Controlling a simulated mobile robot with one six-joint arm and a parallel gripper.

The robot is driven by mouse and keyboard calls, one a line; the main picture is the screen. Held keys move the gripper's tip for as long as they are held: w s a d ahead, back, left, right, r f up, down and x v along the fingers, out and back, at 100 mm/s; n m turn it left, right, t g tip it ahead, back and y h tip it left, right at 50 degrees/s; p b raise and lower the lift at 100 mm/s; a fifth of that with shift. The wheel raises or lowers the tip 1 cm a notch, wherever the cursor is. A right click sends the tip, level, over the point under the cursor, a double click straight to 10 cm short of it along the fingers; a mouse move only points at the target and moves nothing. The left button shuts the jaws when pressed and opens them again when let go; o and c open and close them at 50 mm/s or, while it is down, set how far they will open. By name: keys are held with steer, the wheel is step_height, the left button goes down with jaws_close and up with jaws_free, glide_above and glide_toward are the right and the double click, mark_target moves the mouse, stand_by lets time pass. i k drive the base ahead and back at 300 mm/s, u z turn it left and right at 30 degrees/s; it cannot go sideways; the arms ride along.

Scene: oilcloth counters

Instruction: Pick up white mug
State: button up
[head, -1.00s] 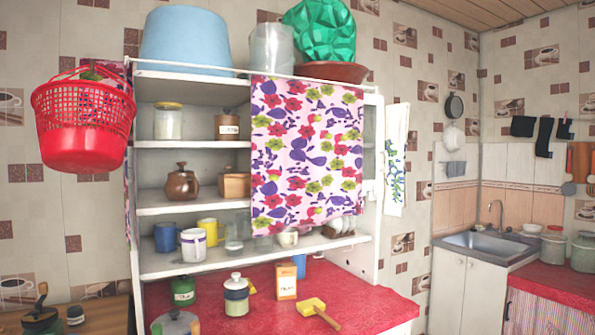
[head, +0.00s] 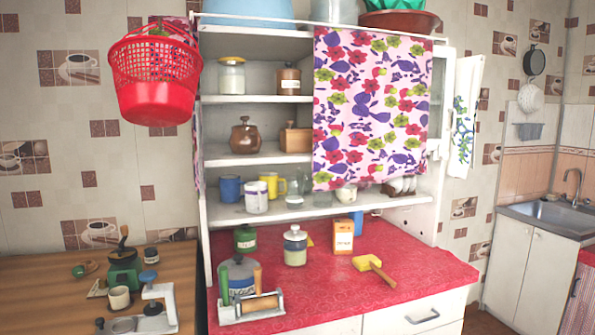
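Several cups show in the head view, and I cannot tell which one is the white mug. A white mug with a purple rim (head: 256,198) stands upright on the lowest open shelf, in front of a yellow mug (head: 273,184) and right of a blue mug (head: 230,188). A plain whitish cup (head: 347,193) stands further right on the same shelf, just below the flowered cloth. A small whitish cup (head: 119,299) is on the wooden table at the lower left. My gripper is not in view.
The cupboard's red counter (head: 410,268) holds jars, an orange carton (head: 343,236), a yellow mallet (head: 371,268) and a rolling-pin stand (head: 250,306). The flowered cloth (head: 370,110) covers the shelves' right part. A red basket (head: 155,85) hangs at the upper left.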

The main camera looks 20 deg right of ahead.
mark_target(255, 192)
steer(key=z, duration=0.25)
steer(key=k, duration=0.55)
steer(key=u, duration=1.35)
steer(key=i, duration=1.35)
steer(key=u, duration=0.05)
